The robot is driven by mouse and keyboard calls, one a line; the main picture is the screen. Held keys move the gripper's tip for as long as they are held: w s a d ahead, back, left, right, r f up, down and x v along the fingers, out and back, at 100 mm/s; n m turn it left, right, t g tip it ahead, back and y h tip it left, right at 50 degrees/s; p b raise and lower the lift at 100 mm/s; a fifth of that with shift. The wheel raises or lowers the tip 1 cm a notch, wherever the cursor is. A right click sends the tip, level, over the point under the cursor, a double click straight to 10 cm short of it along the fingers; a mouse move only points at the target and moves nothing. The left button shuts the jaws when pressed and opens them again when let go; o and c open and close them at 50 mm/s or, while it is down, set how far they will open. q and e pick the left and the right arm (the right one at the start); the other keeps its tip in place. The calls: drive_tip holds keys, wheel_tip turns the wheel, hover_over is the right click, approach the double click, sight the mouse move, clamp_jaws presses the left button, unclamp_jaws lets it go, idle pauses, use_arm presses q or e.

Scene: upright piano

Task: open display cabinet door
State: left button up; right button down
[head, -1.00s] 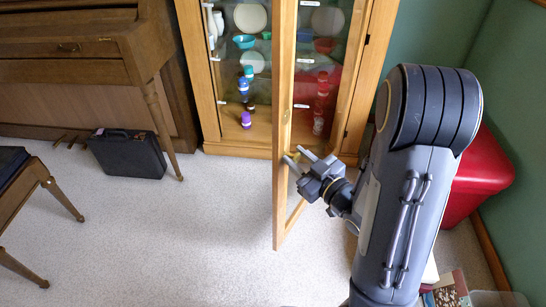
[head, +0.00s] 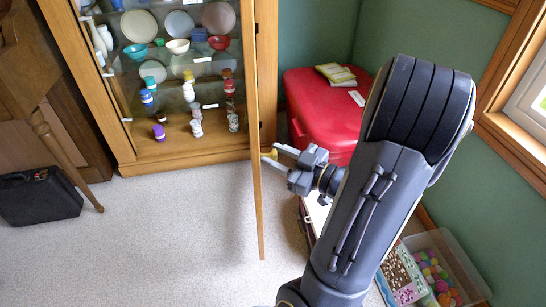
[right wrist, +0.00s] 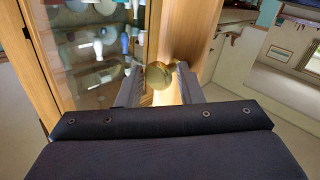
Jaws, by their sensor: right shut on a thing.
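The wooden display cabinet (head: 190,151) stands at the top of the head view, its shelves open to sight. Its glazed door (head: 257,205) stands out from the cabinet's right side and shows almost edge-on. My right gripper (head: 270,155) is at the door's free-edge side, on the right of the panel. In the right wrist view, a round brass knob (right wrist: 158,75) sits between the fingers of my right gripper (right wrist: 157,84), which are shut on it. In the head view the knob is mostly hidden. My left gripper is out of view.
Plates, bowls and small jars fill the cabinet. A red chest (head: 325,100) with books on it stands right of the door. A clear bin of coloured balls (head: 440,275) is at lower right. A black case (head: 40,197) lies left. Carpet before the cabinet is clear.

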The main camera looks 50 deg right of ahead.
drive_tip(key=shift+d+r+h, duration=0.1)
drive_tip(key=shift+d+h, duration=0.2)
drive_tip(key=shift+d, duration=0.3)
drive_tip(key=c, duration=1.3)
unclamp_jaws()
drive_tip(key=shift+w, duration=0.1)
drive_tip(key=shift+o, duration=0.9)
drive_tip(key=shift+w, duration=0.1)
drive_tip(key=s+d, duration=0.1)
drive_tip(key=s, duration=0.6)
drive_tip(key=shift+s, duration=0.35)
